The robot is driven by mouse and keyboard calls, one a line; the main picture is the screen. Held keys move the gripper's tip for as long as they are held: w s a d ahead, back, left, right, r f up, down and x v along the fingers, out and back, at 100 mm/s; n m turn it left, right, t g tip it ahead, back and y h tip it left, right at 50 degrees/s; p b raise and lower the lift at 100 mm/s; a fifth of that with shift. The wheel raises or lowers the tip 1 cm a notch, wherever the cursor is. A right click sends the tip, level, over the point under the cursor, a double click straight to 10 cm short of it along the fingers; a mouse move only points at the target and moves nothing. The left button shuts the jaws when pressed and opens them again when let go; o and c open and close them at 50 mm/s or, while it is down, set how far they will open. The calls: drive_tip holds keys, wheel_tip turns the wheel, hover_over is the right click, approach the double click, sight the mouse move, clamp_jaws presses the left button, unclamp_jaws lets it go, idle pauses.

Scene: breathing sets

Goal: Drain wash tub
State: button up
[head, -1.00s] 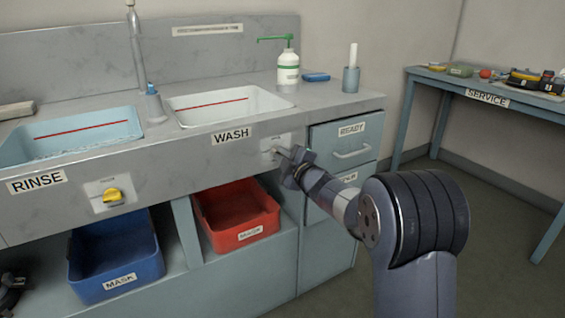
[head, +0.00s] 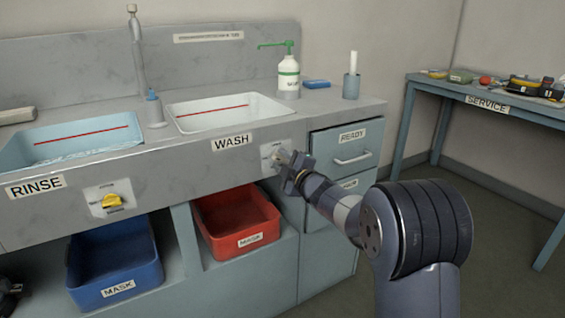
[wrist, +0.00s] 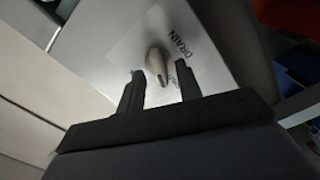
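The wash tub (head: 180,124), a white basin with a red line inside, is set in the counter above the WASH label (head: 232,143). No water shows in the part of it I can see. Its drain knob (wrist: 155,62) is a pale handle on a plate marked DRAIN in the wrist view. My gripper (wrist: 158,83) is at the front panel right of the WASH label. Its two dark fingers are apart, one on either side of the knob, with gaps visible. In the head view my gripper hides most of the knob.
The rinse tub (head: 20,150) holds water, with a yellow knob (head: 113,201) below it. A red bin (head: 238,222) and a blue bin (head: 115,265) sit under the counter. The READY drawer (head: 345,155) is close to the right of my gripper. A service table (head: 530,108) stands far right.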

drive_tip(key=p+v, duration=0.1)
drive_tip(key=v, duration=0.9)
drive_tip(key=shift+s+d, duration=0.3)
drive_tip(key=b+x, duration=0.1)
drive_tip(key=x, duration=1)
drive_tip(key=shift+s+d, duration=0.1)
drive_tip(key=shift+s, duration=0.05)
drive_tip(key=shift+a, duration=0.2)
drive_tip(key=shift+d+r+m+p, duration=0.15)
drive_tip(key=shift+r+m+p, duration=0.1)
drive_tip(key=shift+m+p, duration=0.75)
drive_tip(key=m+p, duration=0.6)
drive_tip(key=p, duration=0.2)
drive_tip(key=shift+d+p, duration=0.1)
drive_tip(key=shift+p, duration=0.25)
drive_tip(key=v, duration=1)
drive_tip(key=shift+f, duration=0.2)
